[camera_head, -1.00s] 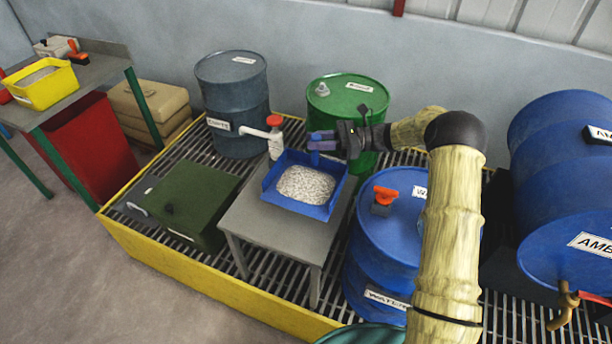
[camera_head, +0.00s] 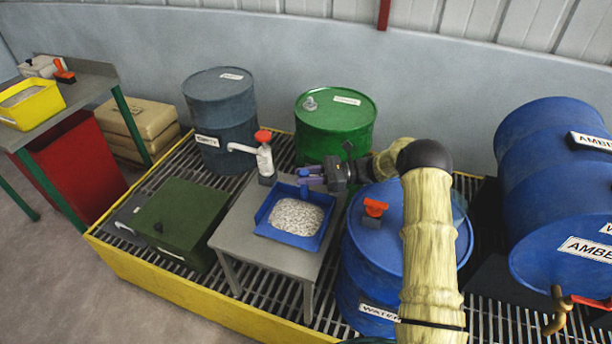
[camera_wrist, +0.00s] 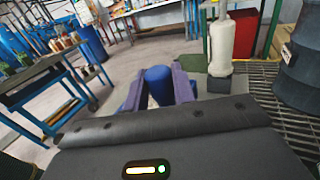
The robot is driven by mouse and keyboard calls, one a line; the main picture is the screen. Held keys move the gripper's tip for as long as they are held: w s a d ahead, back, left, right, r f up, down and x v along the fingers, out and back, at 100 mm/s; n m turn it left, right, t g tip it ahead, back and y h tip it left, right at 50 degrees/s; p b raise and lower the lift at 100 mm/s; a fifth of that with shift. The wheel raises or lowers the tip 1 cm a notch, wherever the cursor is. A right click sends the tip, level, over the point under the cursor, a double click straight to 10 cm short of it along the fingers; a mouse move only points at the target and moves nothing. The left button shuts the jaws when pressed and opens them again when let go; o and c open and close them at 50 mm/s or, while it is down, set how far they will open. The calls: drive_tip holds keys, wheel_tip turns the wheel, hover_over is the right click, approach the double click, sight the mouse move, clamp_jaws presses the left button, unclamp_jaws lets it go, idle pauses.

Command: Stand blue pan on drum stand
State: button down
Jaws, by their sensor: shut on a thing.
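The blue pan (camera_head: 286,238), filled with pale granules, is level over the top of the grey stand (camera_head: 235,232). It appears to sit on or just above that top; I cannot tell for sure. My gripper (camera_head: 306,176) comes from the right over the pan's back edge and is shut on its upright blue grip. In the wrist view the purple fingers of my gripper (camera_wrist: 160,95) flank this round blue grip (camera_wrist: 158,76). The pan's body is mostly hidden there.
A white pump bottle (camera_head: 265,160) with a red cap stands on the stand's back corner, close to the pan. A green box (camera_head: 180,222), a grey drum (camera_head: 220,115), a green drum (camera_head: 335,125) and a blue water drum (camera_head: 375,240) surround the stand.

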drive_tip(key=shift+f, duration=0.3)
drive_tip(key=shift+s+f+b, duration=0.15)
drive_tip(key=shift+f+b, duration=0.2)
drive_tip(key=c, duration=1.1)
unclamp_jaws()
drive_tip(key=shift+s+f, duration=0.1)
drive_tip(key=shift+c, duration=0.2)
drive_tip(key=shift+w+r+p, duration=0.2)
drive_tip(key=shift+r+p, duration=0.25)
drive_tip(key=shift+r, duration=0.2)
drive_tip(key=w+d, duration=0.1)
drive_tip(key=d, duration=0.6)
drive_tip(key=shift+d+b, duration=0.25)
drive_tip(key=shift+b, duration=0.2)
